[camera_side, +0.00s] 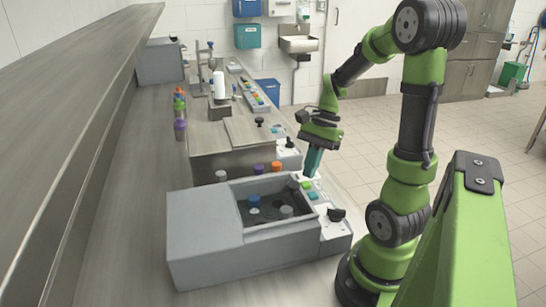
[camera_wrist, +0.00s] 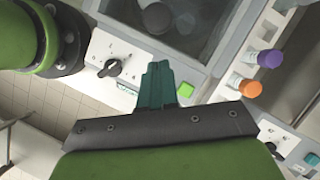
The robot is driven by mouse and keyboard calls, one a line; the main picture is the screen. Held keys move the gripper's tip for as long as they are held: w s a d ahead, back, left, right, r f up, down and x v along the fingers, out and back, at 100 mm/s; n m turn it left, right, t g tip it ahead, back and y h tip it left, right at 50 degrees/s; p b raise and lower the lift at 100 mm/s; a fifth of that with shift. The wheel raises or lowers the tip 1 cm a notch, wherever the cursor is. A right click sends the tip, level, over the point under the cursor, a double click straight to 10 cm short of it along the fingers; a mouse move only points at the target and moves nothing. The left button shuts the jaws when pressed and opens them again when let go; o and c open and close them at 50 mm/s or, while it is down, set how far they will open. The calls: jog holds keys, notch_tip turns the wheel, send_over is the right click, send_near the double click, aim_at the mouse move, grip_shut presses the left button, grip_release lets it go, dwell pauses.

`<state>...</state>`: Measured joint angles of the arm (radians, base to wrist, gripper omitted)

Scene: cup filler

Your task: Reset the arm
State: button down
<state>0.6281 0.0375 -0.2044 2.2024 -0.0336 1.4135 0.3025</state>
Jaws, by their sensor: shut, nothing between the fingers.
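My gripper (camera_side: 312,163) is shut and empty. In the side view it points down just above the control panel (camera_side: 326,214) on the right side of the grey machine (camera_side: 205,240). In the wrist view the closed teal fingers (camera_wrist: 156,84) sit beside a green button (camera_wrist: 186,89), with a black knob (camera_wrist: 112,68) to their left. I cannot tell whether the fingertips touch the panel.
The machine's sunken basin (camera_side: 240,195) holds several cups, one with a blue top (camera_side: 254,199). Orange-topped (camera_side: 276,166) and purple-topped (camera_side: 258,169) containers stand behind it. A second station (camera_side: 215,135) lies further back. Open floor (camera_side: 480,140) is on the right.

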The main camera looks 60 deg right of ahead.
jog(key=w+a+r+n+t+h, duration=0.1)
jog(key=a+r+n+t, duration=0.2)
jog(key=a+r+n, duration=0.2)
jog(key=a+r+n+t+h, duration=0.1)
jog(key=a+r+n+t, duration=0.2)
jog(key=a+n, duration=0.7)
notch_tip(320, 180, up, 2)
jog(key=shift+w+a+r+n+h, duration=0.15)
jog(key=shift+w+a+n+h, duration=0.25)
jog(key=shift+a, duration=0.75)
